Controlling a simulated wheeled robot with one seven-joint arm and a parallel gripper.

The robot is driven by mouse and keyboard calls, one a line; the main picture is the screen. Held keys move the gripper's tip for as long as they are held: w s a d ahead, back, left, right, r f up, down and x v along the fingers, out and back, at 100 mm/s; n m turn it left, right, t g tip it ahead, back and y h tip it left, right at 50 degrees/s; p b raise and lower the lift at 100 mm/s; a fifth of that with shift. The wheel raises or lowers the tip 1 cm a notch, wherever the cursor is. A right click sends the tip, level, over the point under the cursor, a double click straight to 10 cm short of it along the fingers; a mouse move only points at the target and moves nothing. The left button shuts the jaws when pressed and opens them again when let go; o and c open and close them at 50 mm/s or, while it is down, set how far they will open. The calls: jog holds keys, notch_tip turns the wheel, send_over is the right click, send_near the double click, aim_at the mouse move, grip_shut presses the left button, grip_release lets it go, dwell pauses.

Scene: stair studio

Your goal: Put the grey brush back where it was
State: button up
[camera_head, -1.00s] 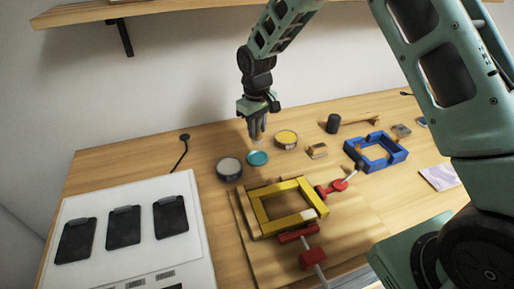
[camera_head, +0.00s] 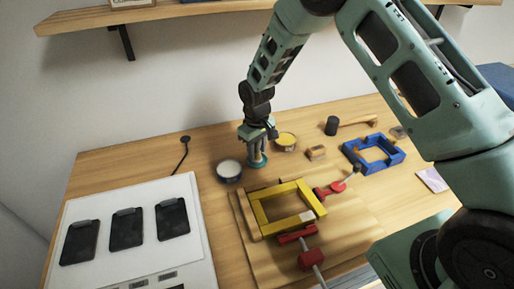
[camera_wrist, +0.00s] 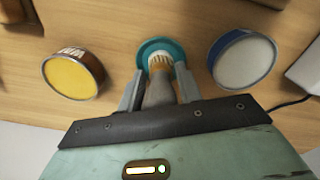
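The grey brush (camera_wrist: 160,92) is between the fingers of my gripper (camera_wrist: 160,80) in the wrist view. Its grey handle fills the gap between the fingers, and its pale bristles point down toward a round teal dish (camera_wrist: 148,47). In the head view my gripper (camera_head: 258,146) is right above the teal dish (camera_head: 251,164), fingers pointing down. The fingers appear shut on the brush. Whether the bristles touch the dish is hard to tell.
A tin with white contents (camera_head: 229,169) and a yellow tin (camera_head: 286,140) flank the dish closely. A yellow frame (camera_head: 266,216) with red clamps (camera_head: 311,259) lies in front. A blue frame (camera_head: 373,165) and mallet (camera_head: 331,126) are right. A white panel (camera_head: 192,239) lies left.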

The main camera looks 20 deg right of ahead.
jog(key=shift+o, duration=0.9)
